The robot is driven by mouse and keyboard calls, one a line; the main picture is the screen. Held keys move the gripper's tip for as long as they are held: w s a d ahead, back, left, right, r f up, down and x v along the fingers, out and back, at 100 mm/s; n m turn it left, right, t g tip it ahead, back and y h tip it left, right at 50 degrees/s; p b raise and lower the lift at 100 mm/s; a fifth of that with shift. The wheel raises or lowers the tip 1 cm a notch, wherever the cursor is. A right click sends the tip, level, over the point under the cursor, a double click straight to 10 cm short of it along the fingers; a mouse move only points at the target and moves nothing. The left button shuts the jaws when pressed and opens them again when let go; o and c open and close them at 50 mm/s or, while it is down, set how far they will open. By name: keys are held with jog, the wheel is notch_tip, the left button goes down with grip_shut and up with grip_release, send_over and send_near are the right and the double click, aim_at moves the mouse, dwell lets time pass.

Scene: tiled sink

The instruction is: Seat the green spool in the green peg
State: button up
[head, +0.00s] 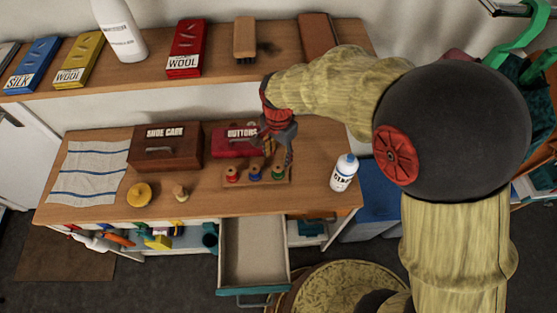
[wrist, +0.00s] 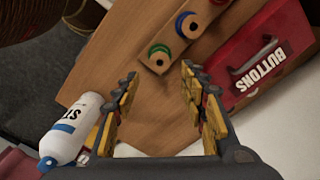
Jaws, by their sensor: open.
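The green spool (head: 277,173) stands at the right end of a small wooden peg board (head: 262,184) on the bench. In the wrist view the green spool (wrist: 160,56) shows from above as a green ring around a wooden centre. I cannot tell how deep it sits on its peg. A blue spool (head: 254,173) and a red spool (head: 232,174) stand beside it in the same row. My gripper (head: 278,157) is open and empty above the board's right end. In the wrist view, the green spool lies just beyond the gap between my fingertips (wrist: 158,76).
The red BUTTONS box (head: 228,149) stands close behind the board. A white bottle with a blue cap (head: 344,173) stands to the right. The SHOE CARE box (head: 165,148) and a small wooden piece (head: 181,193) are left. An open drawer (head: 253,252) juts out in front.

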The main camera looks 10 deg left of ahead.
jog(key=s+d+r+n+t, duration=0.1)
jog(key=s+d+r+n, duration=0.1)
jog(key=d+r, duration=0.65)
jog(key=s+d+r+n+t, duration=0.1)
jog(key=s+d+r+t, duration=0.1)
jog(key=d+r, duration=0.7)
jog(key=s+d+r+n+t, duration=0.2)
jog(key=s+d+r, duration=0.4)
jog(key=s+d, duration=0.3)
jog(key=shift+s+d+n+t, duration=0.15)
jog(key=shift+s+n+t, duration=0.15)
jog(key=shift+s+n, duration=0.5)
jog(key=shift+f, duration=0.1)
